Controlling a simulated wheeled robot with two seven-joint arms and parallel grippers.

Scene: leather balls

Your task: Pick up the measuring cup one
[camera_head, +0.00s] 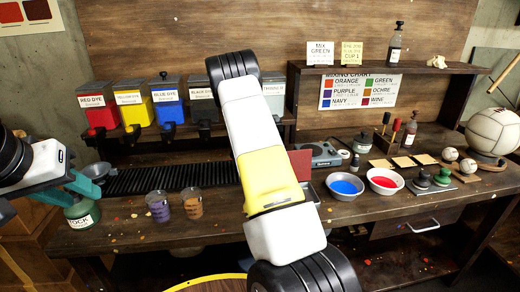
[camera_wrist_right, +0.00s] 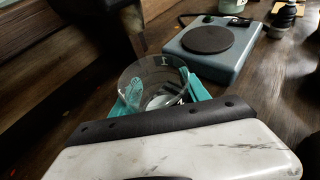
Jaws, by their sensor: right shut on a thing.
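In the head view, my right arm hides this cup and gripper. Two other clear cups, one with a purple label (camera_head: 158,207) and one with an orange-brown label (camera_head: 190,203), stand on the bench. My left gripper (camera_head: 92,181) is at the left, close to a green jar (camera_head: 82,213) labelled as stock; its finger gap is unclear.
Red, yellow and blue dye dispensers (camera_head: 131,105) line the back left. A hot plate (camera_wrist_right: 209,45) is beyond the held cup. Bowls of blue (camera_head: 344,186) and red (camera_head: 384,181) stand right of my arm. A leather ball (camera_head: 492,130) is far right.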

